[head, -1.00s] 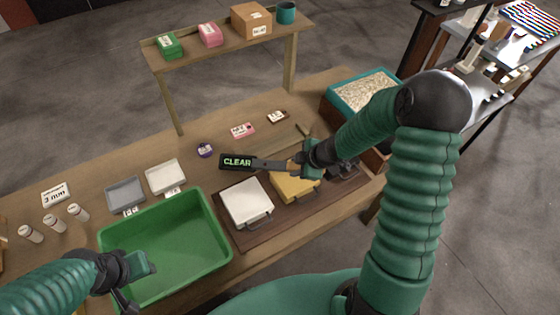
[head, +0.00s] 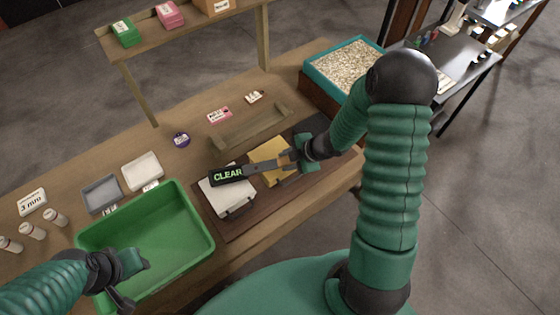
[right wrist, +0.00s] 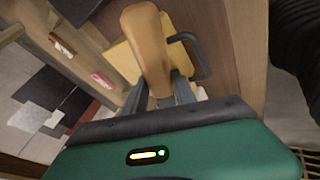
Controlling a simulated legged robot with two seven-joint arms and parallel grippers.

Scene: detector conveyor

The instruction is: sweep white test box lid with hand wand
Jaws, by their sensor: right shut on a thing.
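The white test box (head: 228,198) lies on a dark brown mat on the bench, right of the green bin. My right gripper (head: 291,158) is shut on the hand wand (head: 262,167), whose black head reads "CLEAR" in green. In the head view the wand head overlaps the white box's lid; I cannot tell whether it touches. The wand's tan handle (right wrist: 147,40) shows between the fingers in the right wrist view. A yellow box (head: 268,153) lies beside the white box, partly behind the wand. My left gripper (head: 128,278) is over the green bin's near left corner; its jaw state is unclear.
The green bin (head: 208,248) stands at the left of the mat (head: 318,180). A wooden rack (head: 250,127) stands behind the boxes. A teal-rimmed grain tray (head: 312,76) stands back right.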

